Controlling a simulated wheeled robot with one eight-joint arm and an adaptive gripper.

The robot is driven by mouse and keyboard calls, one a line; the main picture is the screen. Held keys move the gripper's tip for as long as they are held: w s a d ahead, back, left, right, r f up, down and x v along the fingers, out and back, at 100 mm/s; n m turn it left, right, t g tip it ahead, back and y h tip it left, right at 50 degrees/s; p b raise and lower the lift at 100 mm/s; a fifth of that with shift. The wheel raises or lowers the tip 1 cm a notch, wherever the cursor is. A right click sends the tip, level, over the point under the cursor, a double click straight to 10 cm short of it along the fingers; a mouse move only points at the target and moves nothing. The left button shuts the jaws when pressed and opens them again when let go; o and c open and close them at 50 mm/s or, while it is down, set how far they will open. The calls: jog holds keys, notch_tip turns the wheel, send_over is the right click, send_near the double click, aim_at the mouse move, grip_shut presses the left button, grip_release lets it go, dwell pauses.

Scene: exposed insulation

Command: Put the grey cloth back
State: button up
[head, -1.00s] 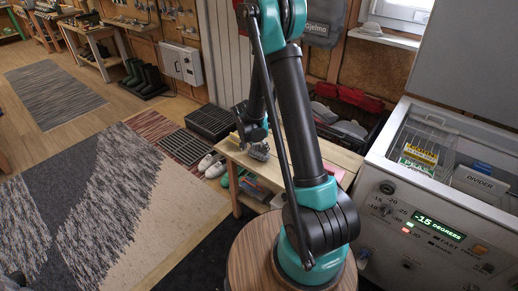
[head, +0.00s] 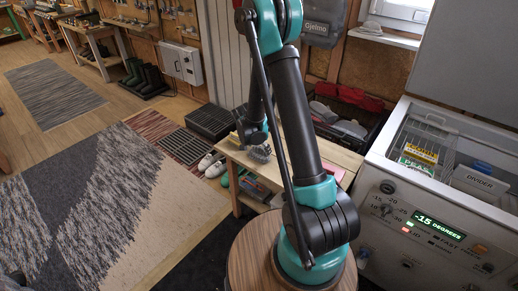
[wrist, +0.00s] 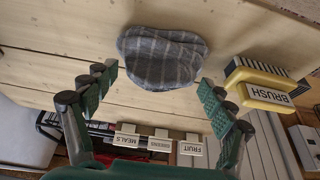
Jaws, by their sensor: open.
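In the head view a small grey bundle, the cloth (head: 261,153), shows on the bench beside my gripper (head: 252,137), partly screened by my arm.
A yellow brush labelled BRUSH (wrist: 265,88) lies right of the cloth. Tags reading MEALS, GREENS and FRUIT (wrist: 190,150) show below the bench edge. An open chest freezer (head: 440,215) with a DIVIDER stands at right. A black crate (head: 345,125) is behind the bench.

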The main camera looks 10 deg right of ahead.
jog(key=v, duration=1.1)
jog(key=s+d+r+n+y, duration=0.1)
jog(key=s+d+r+n, duration=0.1)
jog(key=s, duration=1)
jog(key=s+d+r+n+t+y, duration=0.1)
jog(key=s+d+n, duration=0.4)
jog(key=s, duration=0.7)
jog(key=r+n+y, duration=0.1)
jog(key=n, duration=0.1)
jog(key=shift+r+n, duration=0.3)
jog(key=shift+c, duration=0.3)
